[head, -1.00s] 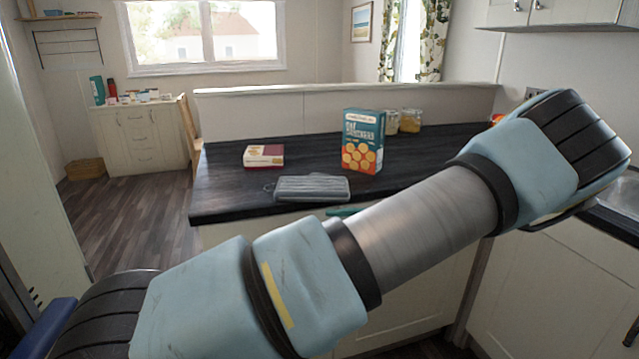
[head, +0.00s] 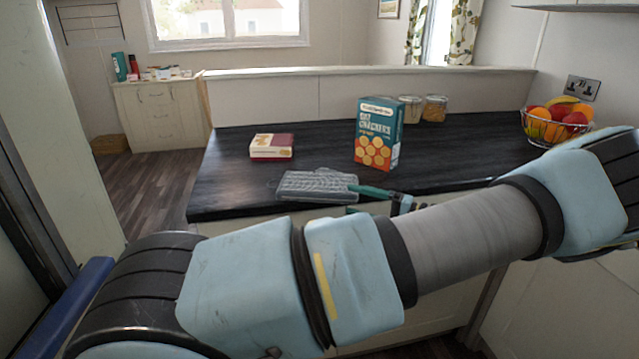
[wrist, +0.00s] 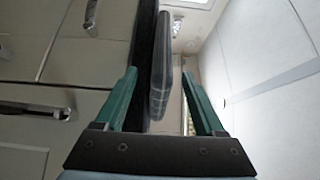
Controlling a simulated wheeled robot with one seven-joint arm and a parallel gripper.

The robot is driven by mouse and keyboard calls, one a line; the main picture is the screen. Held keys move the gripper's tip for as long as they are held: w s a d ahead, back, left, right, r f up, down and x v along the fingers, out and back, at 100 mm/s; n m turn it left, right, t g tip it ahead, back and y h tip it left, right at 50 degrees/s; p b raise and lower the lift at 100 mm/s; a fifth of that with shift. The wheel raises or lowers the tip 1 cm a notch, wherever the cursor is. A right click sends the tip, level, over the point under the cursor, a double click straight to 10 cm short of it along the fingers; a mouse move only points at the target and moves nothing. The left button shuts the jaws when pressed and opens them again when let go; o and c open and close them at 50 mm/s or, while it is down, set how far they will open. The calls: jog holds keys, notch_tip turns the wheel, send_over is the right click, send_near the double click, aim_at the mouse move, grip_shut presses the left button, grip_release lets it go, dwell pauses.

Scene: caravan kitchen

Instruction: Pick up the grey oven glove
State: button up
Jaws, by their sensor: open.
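The grey oven glove (head: 315,184) lies flat near the front edge of the dark worktop, its loop to the left. My gripper (head: 362,201) has green fingers and is at the glove's right end. One finger shows over the glove's right end; the other shows lower, by the worktop's front edge. In the wrist view the glove (wrist: 160,75) shows edge-on beyond and between the spread fingers of my gripper (wrist: 158,73). The dark worktop edge also lies in that gap. I see no contact with the glove. My forearm hides part of the worktop front.
On the worktop (head: 235,190) stand a blue and orange cracker box (head: 378,135), a small red and cream box (head: 271,146), two jars (head: 433,108) and a wire fruit bowl (head: 553,126). A low wall (head: 370,90) runs behind. Cupboard fronts lie below the worktop.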

aim_at(344, 197)
jog(key=x, duration=0.1)
jog(key=p+x, duration=0.1)
jog(key=x, duration=0.1)
jog(key=shift+a+r+p, duration=0.25)
jog(key=shift+a+p, duration=0.1)
jog(key=shift+a, duration=0.05)
jog(key=shift+w+a+f, duration=0.1)
jog(key=shift+w+a, duration=0.05)
jog(key=shift+c, duration=0.3)
grip_shut()
